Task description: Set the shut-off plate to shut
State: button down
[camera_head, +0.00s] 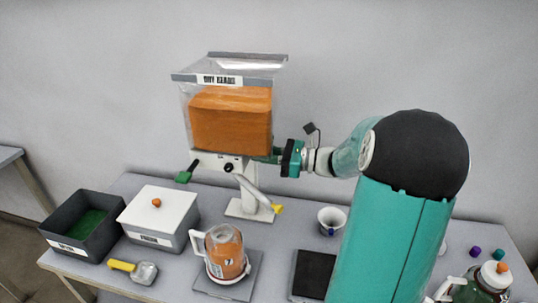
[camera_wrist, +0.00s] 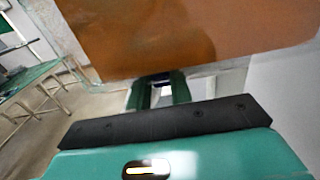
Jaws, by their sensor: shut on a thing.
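A clear hopper (camera_head: 230,115) filled with orange contents stands on a white stand (camera_head: 249,205). A dark rod with a green grip (camera_head: 185,176) sticks out at the left below the hopper; I cannot tell whether it is part of the shut-off plate. My gripper (camera_head: 275,156) is at the right side, just under the hopper. In the wrist view its fingers (camera_wrist: 157,92) are shut on a small part below the orange contents, seemingly the shut-off plate's end. The fingers mostly hide that part, and the plate's position is unclear.
A jug with orange contents (camera_head: 226,255) stands on a grey pad. A white-lidded box (camera_head: 160,215), a dark bin (camera_head: 85,225), a scoop (camera_head: 140,272) and a white cup (camera_head: 331,218) are on the table.

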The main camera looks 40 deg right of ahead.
jog(key=shift+w+a, duration=0.1)
jog(key=shift+a, duration=0.05)
jog(key=c, duration=1.2)
grip_release()
jog(key=shift+w, duration=0.15)
jog(key=shift+c, duration=0.2)
jog(key=shift+s, duration=0.2)
jog(key=shift+w, duration=0.1)
jog(key=v, duration=1.4)
